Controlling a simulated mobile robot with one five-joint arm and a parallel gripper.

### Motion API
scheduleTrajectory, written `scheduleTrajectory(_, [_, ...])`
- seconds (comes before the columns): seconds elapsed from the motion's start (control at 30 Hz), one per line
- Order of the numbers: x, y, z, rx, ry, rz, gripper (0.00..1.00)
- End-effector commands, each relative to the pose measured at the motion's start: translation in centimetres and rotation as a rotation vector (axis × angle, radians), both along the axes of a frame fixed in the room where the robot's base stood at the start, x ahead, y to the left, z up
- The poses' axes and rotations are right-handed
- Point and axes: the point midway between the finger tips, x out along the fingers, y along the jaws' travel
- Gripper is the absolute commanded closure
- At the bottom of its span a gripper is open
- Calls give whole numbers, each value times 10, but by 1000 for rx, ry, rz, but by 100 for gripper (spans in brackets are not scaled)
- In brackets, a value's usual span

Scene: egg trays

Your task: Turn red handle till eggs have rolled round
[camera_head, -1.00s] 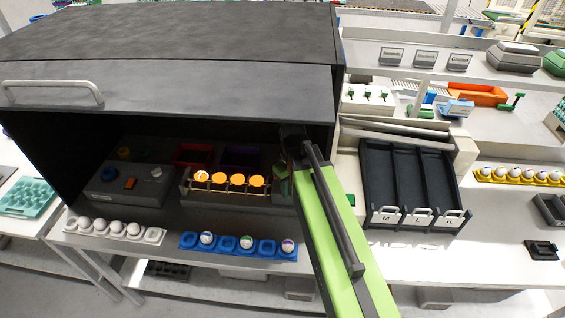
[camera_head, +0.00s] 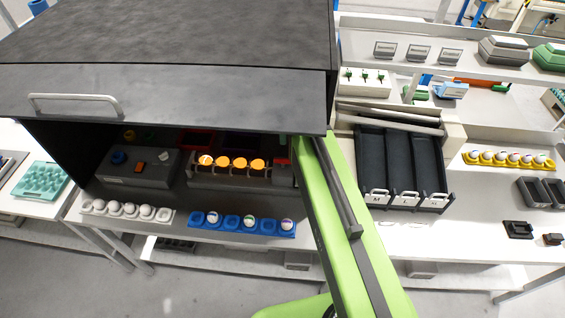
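Several eggs glow orange in a row (camera_head: 231,162) on the roller rack (camera_head: 230,179) under the dark hood. The leftmost egg shows a small pale mark. A small red part (camera_head: 282,162), which looks like the red handle, shows at the rack's right end; its turn angle is too small and dark to read. My green arm reaches up from the bottom right to beside that end. The hood's front edge and the arm hide my gripper, so I cannot see its fingers or whether they touch the handle.
The hood's front panel (camera_head: 200,95) overhangs the rack closely. A grey control box (camera_head: 125,172) stands left of it. In front lie a white egg tray (camera_head: 165,214) and a blue egg tray (camera_head: 236,229). Black sorting lanes (camera_head: 400,160) stand close right of my arm.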

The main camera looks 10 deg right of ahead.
Motion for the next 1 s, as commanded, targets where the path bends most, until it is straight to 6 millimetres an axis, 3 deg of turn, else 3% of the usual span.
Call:
scheduleTrajectory(0.03, [0,0,-22,0,0,0,67])
scheduleTrajectory(0.1, [0,0,-37,0,0,0,67])
scheduleTrajectory(0.6, [0,1,-131,0,0,0,67])
scheduleTrajectory(0.97, [0,1,-134,0,0,1,67])
scheduleTrajectory(1.0, [0,1,-134,0,0,1,71])
